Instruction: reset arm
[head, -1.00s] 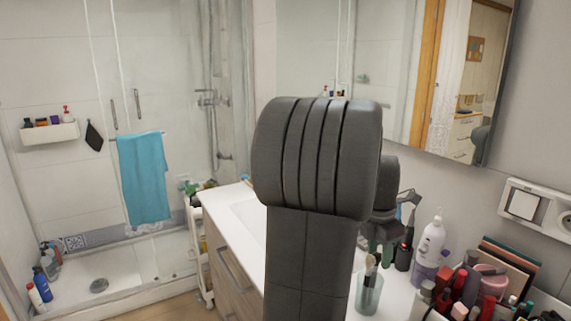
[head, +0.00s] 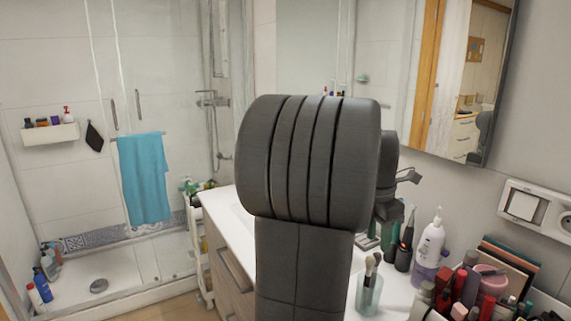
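My own dark grey arm stands upright in the middle of the head view and hides much of the counter behind it. Part of my gripper (head: 402,182) shows to the right of the arm, above the counter. Its fingers are small and partly hidden, so I cannot tell whether they are open or shut. I see nothing clearly held in it.
The white counter (head: 222,207) holds a glass cup with brushes (head: 369,291), a white pump bottle (head: 430,243) and several cosmetics at the right. A mirror hangs behind. A shower with a blue towel (head: 144,180) is at the left.

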